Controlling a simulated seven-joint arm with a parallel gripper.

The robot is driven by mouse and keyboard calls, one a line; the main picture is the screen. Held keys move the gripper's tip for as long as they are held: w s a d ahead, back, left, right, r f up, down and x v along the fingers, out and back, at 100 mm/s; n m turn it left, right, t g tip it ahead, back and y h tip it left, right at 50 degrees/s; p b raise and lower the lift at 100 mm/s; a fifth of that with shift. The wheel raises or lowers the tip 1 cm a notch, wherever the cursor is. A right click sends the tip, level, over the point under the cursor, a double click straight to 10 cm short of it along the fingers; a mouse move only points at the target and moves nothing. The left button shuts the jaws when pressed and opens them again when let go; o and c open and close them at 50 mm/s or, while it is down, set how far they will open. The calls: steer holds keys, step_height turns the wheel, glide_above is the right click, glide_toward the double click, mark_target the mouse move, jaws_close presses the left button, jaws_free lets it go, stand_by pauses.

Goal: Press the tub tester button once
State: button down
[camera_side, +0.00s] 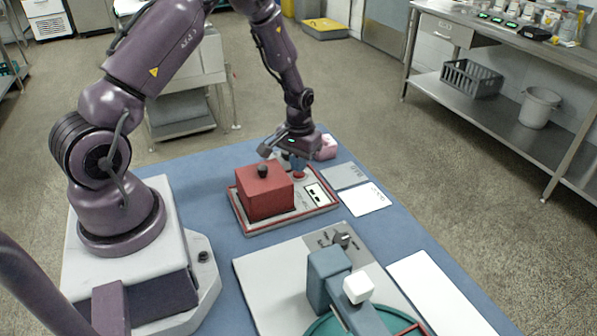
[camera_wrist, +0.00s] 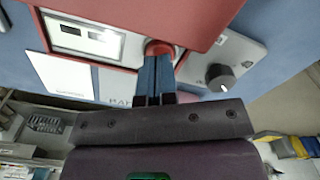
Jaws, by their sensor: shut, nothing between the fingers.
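The tester (camera_side: 240,215) is a red-edged base with a red box (camera_side: 265,192), topped by a black knob, and a small display panel (camera_side: 316,194). Its red round button (camera_side: 299,174) shows just below my gripper (camera_side: 297,166). In the wrist view, the button (camera_wrist: 157,47) shows beside the display (camera_wrist: 88,37). My gripper (camera_wrist: 156,62) is shut and empty, blue fingers together and pointing down. Its fingertips overlap the near edge of the button in the wrist view. I cannot tell whether they touch it or are just above it.
Two cards (camera_side: 368,199) lie right of the tester. A steel bench (camera_side: 520,60) stands at right.

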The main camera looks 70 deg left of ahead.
steer(key=shift+f, duration=0.6)
stand_by(0.4)
stand_by(0.3)
steer(key=shift+r, duration=3.75)
steer(key=shift+r, duration=1.1)
stand_by(1.8)
